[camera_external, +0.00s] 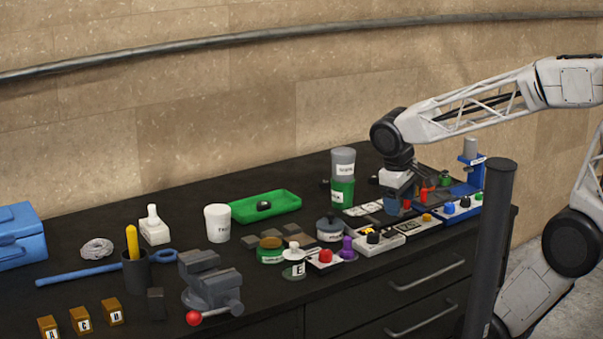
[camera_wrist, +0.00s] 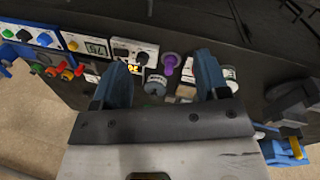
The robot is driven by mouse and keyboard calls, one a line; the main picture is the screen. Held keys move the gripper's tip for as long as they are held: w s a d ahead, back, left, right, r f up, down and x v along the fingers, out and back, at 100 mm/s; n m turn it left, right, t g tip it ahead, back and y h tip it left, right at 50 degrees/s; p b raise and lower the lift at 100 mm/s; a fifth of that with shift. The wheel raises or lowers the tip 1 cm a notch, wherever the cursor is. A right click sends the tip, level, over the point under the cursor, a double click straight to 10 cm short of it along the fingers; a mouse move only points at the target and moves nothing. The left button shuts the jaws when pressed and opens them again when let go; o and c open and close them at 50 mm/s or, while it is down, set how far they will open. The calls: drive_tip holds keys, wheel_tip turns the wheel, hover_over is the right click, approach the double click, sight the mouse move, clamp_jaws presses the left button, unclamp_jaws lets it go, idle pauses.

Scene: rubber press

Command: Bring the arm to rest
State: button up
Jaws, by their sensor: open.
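My gripper (camera_external: 398,203) is at the right part of the dark bench in the external view, low over or just behind the row of small instrument boxes. In the wrist view my gripper (camera_wrist: 163,80) has its two blue-grey fingers apart, with nothing held between them. My arm reaches in from the right, bent down at the wrist. Whether the fingertips touch anything below cannot be told.
Close by stand a blue press (camera_external: 470,168), a green-and-grey cup stack (camera_external: 343,180) and an instrument box with a display (camera_external: 418,224). Further left are a green tray (camera_external: 266,206), a white cup (camera_external: 217,223) and a vise (camera_external: 210,283). A dark post (camera_external: 490,250) stands in front.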

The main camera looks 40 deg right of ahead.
drive_tip(key=s+m, duration=0.1)
drive_tip(key=s+d+m+t+y, duration=0.2)
drive_tip(key=s, duration=0.1)
drive_tip(key=shift+d+r+m, duration=0.25)
drive_tip(key=shift+r+m, duration=0.1)
drive_tip(key=shift+m, duration=0.05)
